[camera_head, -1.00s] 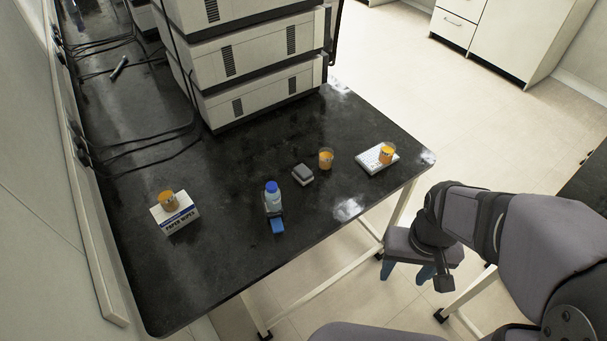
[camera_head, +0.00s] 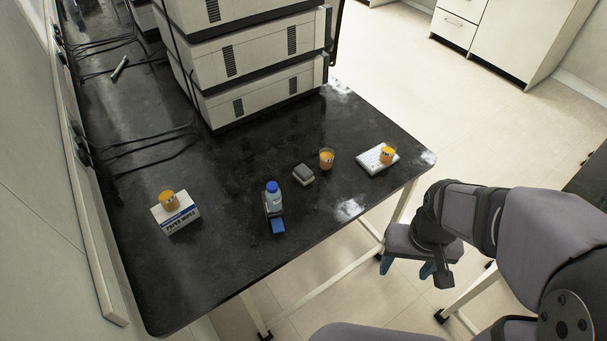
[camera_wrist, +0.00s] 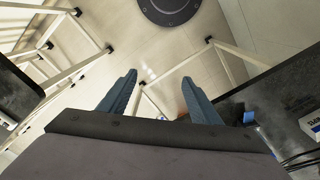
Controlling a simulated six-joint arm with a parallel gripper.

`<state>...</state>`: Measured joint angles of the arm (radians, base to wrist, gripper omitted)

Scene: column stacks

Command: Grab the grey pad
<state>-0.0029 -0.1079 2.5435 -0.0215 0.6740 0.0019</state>
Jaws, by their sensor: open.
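The grey pad (camera_head: 303,170) is a small dark-grey block on a lighter base. It lies on the black table, between a blue-capped bottle (camera_head: 273,193) and an orange-filled cup (camera_head: 326,158). My gripper (camera_head: 409,267) is open and empty, off the table's right front edge and well away from the pad. Its two blue fingers point downward. In the wrist view my gripper's fingers (camera_wrist: 160,98) are spread apart with nothing between them. I cannot make out the pad in the wrist view.
A blue-ended item (camera_head: 277,225) lies against the bottle's front. An orange cup (camera_head: 387,153) stands on a white rack (camera_head: 377,160) at the right corner. Another cup (camera_head: 168,200) stands on the paper wipes box (camera_head: 177,216). Stacked instruments (camera_head: 262,90) fill the back. The front tabletop is mostly clear.

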